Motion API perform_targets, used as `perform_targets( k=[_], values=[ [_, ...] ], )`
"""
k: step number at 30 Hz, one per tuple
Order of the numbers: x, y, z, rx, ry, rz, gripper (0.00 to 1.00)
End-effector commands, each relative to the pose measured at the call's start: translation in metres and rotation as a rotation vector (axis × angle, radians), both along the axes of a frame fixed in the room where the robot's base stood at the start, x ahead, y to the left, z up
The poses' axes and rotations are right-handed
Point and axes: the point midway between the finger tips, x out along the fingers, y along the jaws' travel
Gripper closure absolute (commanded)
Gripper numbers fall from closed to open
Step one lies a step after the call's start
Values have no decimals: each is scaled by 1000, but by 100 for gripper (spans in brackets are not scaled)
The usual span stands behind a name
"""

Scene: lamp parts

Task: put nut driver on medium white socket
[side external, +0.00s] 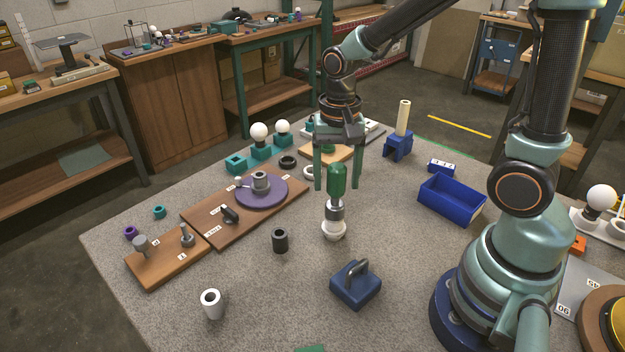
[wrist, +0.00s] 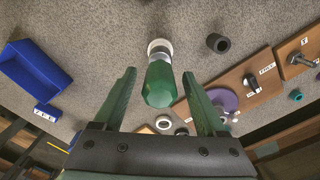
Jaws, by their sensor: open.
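The nut driver (side external: 337,184) has a green handle and a grey metal lower end. It stands upright on a white socket (side external: 334,230) in the middle of the table. In the wrist view the green handle (wrist: 159,84) points toward me, with the white socket (wrist: 160,46) at its far end. My gripper (side external: 335,187) is open, its green fingers around the upper handle. In the wrist view my gripper (wrist: 161,95) shows a gap on both sides of the handle. How far the driver's end sits in the socket is hidden.
A black cylinder (side external: 280,240) stands left of the socket and a blue block with a handle (side external: 356,284) is in front. A blue bin (side external: 452,200) is to the right. A wooden board with a purple disc (side external: 262,192) lies to the left. A white cylinder (side external: 212,304) stands front left.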

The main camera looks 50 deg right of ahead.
Motion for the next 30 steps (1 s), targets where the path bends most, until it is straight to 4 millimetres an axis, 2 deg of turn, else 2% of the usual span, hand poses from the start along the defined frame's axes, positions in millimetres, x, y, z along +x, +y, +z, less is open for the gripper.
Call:
perform_targets(
  k=[5,12,18,25,30],
  values=[
    [2,0,27,1,-8,0,26],
    [2,0,79,0,-7,0,26],
    [1,-1,110,1,-4,0,26],
    [-1,-1,124,1,-23,31,26],
    [-14,-4,127,-14,-158,238,26]
  ],
)
